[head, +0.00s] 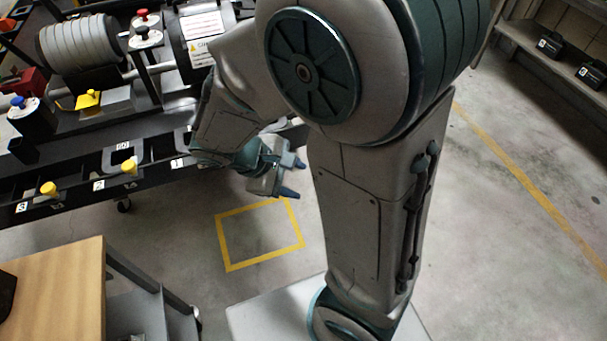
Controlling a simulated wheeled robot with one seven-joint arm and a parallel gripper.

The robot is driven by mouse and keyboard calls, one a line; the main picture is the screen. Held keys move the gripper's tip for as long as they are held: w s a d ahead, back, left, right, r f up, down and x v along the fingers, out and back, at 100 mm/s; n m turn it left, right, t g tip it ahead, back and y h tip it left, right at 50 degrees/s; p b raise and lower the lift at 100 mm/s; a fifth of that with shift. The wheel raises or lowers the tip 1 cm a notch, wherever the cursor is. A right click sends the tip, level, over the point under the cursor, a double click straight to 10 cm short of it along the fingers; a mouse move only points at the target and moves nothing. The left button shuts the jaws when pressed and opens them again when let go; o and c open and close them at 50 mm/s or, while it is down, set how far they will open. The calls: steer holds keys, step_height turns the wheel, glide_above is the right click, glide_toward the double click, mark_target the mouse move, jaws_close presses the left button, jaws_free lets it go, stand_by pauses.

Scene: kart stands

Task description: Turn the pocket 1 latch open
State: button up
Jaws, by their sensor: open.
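The pocket 1 label (180,163) shows on the front rail of the dark kart stand, just left of my wrist. The pocket 1 latch cannot be seen; my forearm and wrist cover the rail right of that label. My gripper (295,178) is open and empty, with its two fingers pointing right, over the floor past the covered stretch of rail. Yellow knobs show by the pocket 2 label (99,185) and the pocket 3 label (22,207).
The kart stand (70,205) carries a ribbed grey cylinder (80,47) and a yellow-handled part (88,99). A wooden-topped table (60,285) stands at lower left. A yellow floor square (224,245) lies on clear floor. A shelf with black cases (549,46) is at upper right.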

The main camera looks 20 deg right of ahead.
steer(key=s+r+m+t+y+b, duration=0.1)
steer(key=s+r+m+y, duration=0.2)
steer(key=r+m+y, duration=0.2)
steer(key=shift+s+d+m+t+y, duration=0.4)
steer(key=shift+m+y, duration=0.4)
steer(key=shift+m, duration=0.9)
